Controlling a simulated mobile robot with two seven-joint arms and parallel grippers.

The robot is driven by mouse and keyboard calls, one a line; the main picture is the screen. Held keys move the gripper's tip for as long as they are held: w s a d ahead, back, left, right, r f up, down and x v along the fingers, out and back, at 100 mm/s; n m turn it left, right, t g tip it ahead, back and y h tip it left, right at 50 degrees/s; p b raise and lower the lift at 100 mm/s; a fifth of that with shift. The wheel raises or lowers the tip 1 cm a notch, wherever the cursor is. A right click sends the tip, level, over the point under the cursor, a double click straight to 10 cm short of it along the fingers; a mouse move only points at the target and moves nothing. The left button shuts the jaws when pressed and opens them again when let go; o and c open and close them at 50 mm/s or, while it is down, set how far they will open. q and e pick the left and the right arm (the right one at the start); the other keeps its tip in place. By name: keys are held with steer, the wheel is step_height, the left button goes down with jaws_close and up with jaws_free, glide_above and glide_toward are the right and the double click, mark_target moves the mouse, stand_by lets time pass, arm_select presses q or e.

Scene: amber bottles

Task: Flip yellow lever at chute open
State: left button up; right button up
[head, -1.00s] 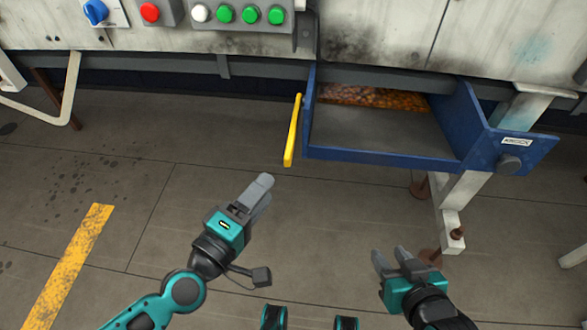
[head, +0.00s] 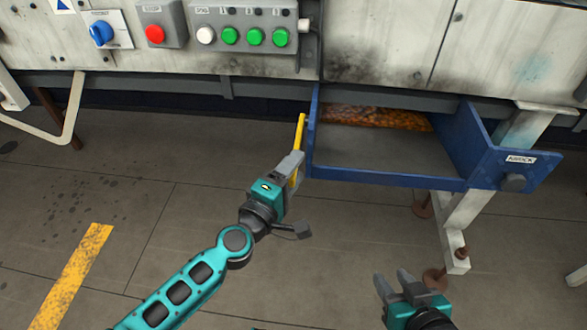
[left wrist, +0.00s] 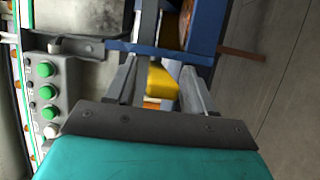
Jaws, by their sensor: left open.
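The yellow lever (head: 301,132) hangs down along the left side of the blue chute (head: 385,178). My left gripper (head: 293,168) is at the lever's lower end and covers part of it. In the left wrist view the yellow lever (left wrist: 163,80) shows between the two open fingers of my left gripper (left wrist: 157,88). I cannot tell whether the fingers touch it. My right gripper (head: 393,284) is empty at the lower right, away from the chute, with its two fingers apart.
A control panel with a blue knob (head: 101,33), a red button (head: 155,34) and several green buttons (head: 255,37) is on the machine above. The floor to the left is clear, with a yellow stripe (head: 70,275).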

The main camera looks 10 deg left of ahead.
arm_select(q)
steer(key=shift+w, duration=0.2)
jaws_close()
stand_by(0.5)
